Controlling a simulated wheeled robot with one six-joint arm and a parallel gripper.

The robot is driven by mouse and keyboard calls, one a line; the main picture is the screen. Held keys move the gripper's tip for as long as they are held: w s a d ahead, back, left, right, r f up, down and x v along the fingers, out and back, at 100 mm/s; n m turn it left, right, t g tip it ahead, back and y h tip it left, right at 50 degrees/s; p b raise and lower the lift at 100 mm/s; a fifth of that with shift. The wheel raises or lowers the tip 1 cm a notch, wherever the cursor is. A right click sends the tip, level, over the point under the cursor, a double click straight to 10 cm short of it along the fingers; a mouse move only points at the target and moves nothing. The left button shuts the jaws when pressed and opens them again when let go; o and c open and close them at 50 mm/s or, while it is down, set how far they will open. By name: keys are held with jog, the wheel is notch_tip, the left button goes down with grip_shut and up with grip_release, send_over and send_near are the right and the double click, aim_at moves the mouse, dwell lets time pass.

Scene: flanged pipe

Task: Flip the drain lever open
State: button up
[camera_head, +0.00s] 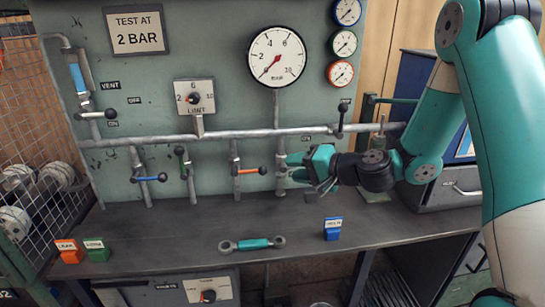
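Several small levers sit on the pipework of the green panel. A black-knobbed lever (342,112) stands upright on the right of the main pipe, and another (103,114) lies sideways under the VENT label. I cannot read which one is marked drain. My gripper (303,172) is at a vertical pipe stub right of the orange handle, seen side-on. Its fingertips are partly hidden, so its opening and any contact are unclear.
A large pressure gauge (276,57) and a LIMIT dial (194,97) are on the panel. On the bench (190,225) lie a teal-handled wrench (252,244), a blue block (333,229), and orange (69,251) and green (96,249) blocks. The bench middle is mostly clear.

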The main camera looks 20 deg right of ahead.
jog(key=s+a+r+n+g+y+p, duration=0.1)
jog(key=s+a+r+n+g+p, duration=0.2)
jog(key=a, duration=0.6)
jog(key=shift+s+r+n+g, duration=1.1)
jog(key=shift+s+r+n, duration=0.8)
jog(key=shift+s, duration=0.35)
jog(key=shift+r, duration=0.1)
